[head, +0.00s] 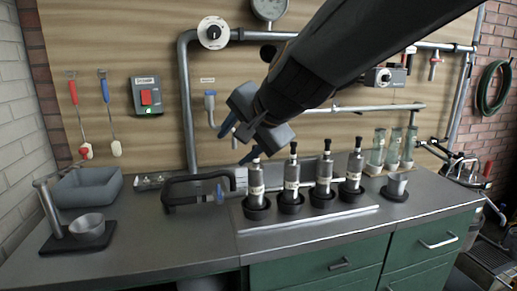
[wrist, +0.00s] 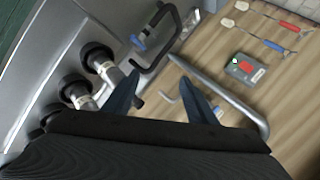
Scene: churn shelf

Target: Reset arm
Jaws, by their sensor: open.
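My gripper (head: 238,140) hangs in front of the wall, above the leftmost of several bottles with black tops. Its two blue fingers are spread and hold nothing. The fingers also show in the wrist view (wrist: 165,95), with the bottles to their left and the counter beyond. My dark arm reaches in from the upper right in the head view and covers part of the wall and pipes.
The bottles (head: 292,178) stand in dark round bases on the counter (head: 150,230). A black bracket (head: 185,190) stands left of them, near a grey basin (head: 88,187) and a metal bowl (head: 87,227). A metal cup (head: 397,184) and glass cylinders (head: 377,150) stand right. Pipes run along the wall.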

